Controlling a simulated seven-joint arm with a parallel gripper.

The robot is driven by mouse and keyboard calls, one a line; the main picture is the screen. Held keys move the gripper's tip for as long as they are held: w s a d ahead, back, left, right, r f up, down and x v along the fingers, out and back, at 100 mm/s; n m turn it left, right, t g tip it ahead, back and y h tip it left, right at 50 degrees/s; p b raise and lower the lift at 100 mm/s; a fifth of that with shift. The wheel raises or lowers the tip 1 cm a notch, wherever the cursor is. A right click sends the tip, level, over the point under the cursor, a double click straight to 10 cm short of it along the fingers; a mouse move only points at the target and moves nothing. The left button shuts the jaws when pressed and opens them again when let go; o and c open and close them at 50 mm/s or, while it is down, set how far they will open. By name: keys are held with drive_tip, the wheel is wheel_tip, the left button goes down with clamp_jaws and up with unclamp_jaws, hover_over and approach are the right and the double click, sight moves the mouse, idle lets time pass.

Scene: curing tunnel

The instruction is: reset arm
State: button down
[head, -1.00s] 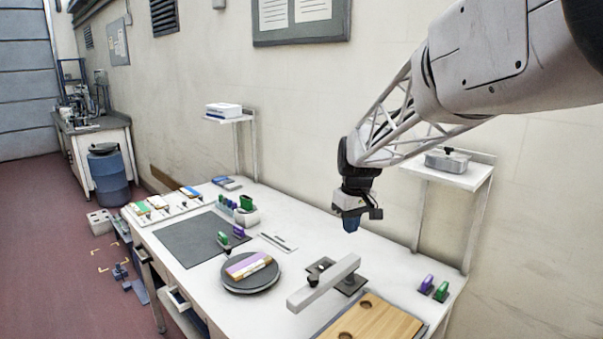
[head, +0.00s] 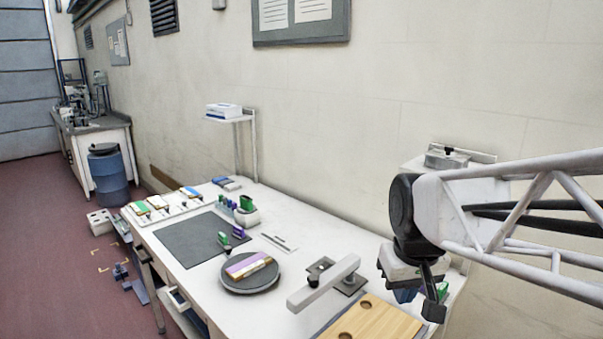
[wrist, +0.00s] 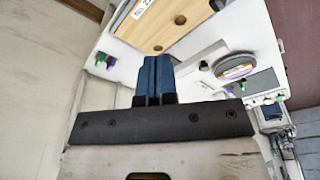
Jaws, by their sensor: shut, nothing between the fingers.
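My gripper (head: 408,294) is over the right end of the white table (head: 330,236) in the head view. In the wrist view my gripper (wrist: 155,66) shows two blue fingers pressed together with nothing between them. It is above the tabletop, near the wooden board (wrist: 160,24). My forearm hides part of the right end of the table in the head view.
A grey arm-like fixture (head: 325,284) stands by the wooden board (head: 372,318). A round dark plate (head: 240,287) bears a purple-topped block (head: 248,265). A dark mat (head: 195,245) lies farther left. A wall shelf (head: 412,163) is behind my arm.

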drive_tip(key=s+d+f+m, duration=0.1)
drive_tip(key=s+f, duration=0.2)
drive_tip(key=s, duration=0.7)
drive_tip(key=shift+s+m+t, duration=0.3)
drive_tip(key=shift+m, duration=0.1)
